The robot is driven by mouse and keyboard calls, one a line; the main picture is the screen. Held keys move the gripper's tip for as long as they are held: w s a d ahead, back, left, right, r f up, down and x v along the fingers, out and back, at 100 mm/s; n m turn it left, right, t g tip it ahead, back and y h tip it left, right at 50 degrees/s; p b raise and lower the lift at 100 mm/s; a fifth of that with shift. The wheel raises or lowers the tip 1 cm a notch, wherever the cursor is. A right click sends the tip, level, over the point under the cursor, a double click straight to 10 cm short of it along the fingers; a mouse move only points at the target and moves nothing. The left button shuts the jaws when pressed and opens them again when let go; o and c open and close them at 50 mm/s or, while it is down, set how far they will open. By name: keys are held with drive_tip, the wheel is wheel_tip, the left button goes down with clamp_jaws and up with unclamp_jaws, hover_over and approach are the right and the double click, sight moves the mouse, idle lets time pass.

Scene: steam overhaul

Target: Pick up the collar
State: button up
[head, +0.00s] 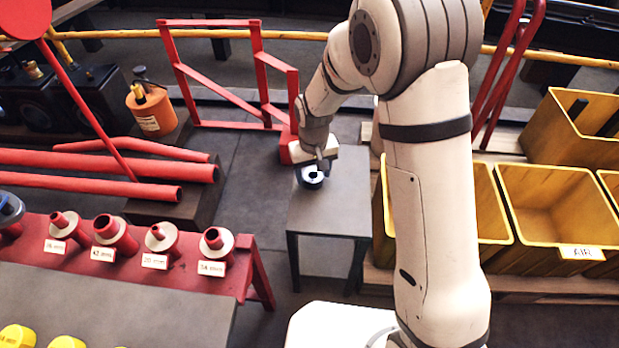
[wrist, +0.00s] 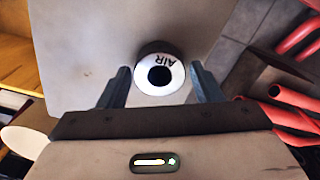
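The collar (wrist: 148,93) is a short dark ring with a white top face lettered AIR and a black hole in its middle. It stands on a grey table (head: 328,215), near the table's far end in the head view, where the collar (head: 313,177) is partly covered by my gripper (head: 314,164). In the wrist view my gripper (wrist: 160,70) is open, with one finger to each side of the collar. A narrow gap shows between the collar and each finger. I cannot tell how far down the fingers reach beside it.
Yellow bins (head: 558,205), one labelled AIR, stand to the right. A red bench (head: 120,275) at the left holds several flanged red pieces with labels. Red pipes (head: 110,165) lie behind it. A red frame (head: 225,85) stands behind the grey table, whose near part is clear.

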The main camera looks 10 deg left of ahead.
drive_tip(key=c, duration=1)
drive_tip(key=shift+c, duration=0.3)
drive_tip(key=shift+r, duration=0.1)
